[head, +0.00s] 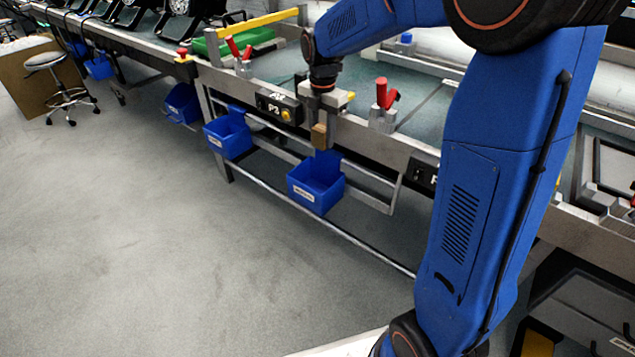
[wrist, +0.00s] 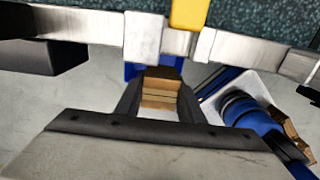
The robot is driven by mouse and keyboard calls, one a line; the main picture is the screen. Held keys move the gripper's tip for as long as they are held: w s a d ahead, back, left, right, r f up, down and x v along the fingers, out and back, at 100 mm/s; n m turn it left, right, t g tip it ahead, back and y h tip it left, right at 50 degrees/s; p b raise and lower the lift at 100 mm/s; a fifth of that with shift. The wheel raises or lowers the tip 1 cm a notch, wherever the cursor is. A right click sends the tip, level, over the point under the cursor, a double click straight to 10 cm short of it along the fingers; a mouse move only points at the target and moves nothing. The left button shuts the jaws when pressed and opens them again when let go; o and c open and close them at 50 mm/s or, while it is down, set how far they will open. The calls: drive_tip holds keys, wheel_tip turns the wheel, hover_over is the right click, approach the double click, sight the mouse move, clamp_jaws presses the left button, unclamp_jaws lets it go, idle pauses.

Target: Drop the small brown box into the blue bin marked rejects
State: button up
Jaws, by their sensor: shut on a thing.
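My gripper (head: 320,124) is shut on the small brown box (head: 319,137), pointing down in front of the bench edge. In the wrist view the box (wrist: 160,92) sits between the two dark fingers. A blue bin (head: 316,186) with a white label hangs below the box, open side up. The box is above the bin's rim and apart from it. In the wrist view, blue parts of a bin (wrist: 158,114) show behind the box, mostly hidden. A second blue labelled bin (head: 228,136) hangs to the left. The labels are too small to read.
The bench rail (head: 365,140) runs just behind my gripper, with a control box marked P3 (head: 279,107). A lower rail (head: 350,238) passes below the bins. The floor (head: 130,230) in front is clear.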

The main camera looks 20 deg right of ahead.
sight(322, 146)
drive_tip(key=shift+f, duration=1.85)
drive_tip(key=o, duration=1.2)
drive_tip(key=shift+c, duration=0.2)
wheel_tip(322, 146, up, 18)
drive_tip(key=shift+f, duration=0.25)
drive_tip(key=s+d+m+t, duration=0.1)
drive_tip(key=s+d+m, duration=0.1)
drive_tip(key=s+m, duration=0.6)
drive_tip(key=s+d+m+t, duration=0.1)
drive_tip(key=s+d+m, duration=0.3)
drive_tip(key=s, duration=0.7)
drive_tip(key=s+f+m+t, duration=0.1)
drive_tip(key=s+f+m, duration=0.3)
drive_tip(key=s+m, duration=0.2)
drive_tip(key=s+d+f+m+t, duration=0.1)
drive_tip(key=s+f+m, duration=0.4)
drive_tip(key=s+m, duration=0.2)
drive_tip(key=shift+s+t, duration=0.4)
drive_tip(key=shift+s, duration=0.35)
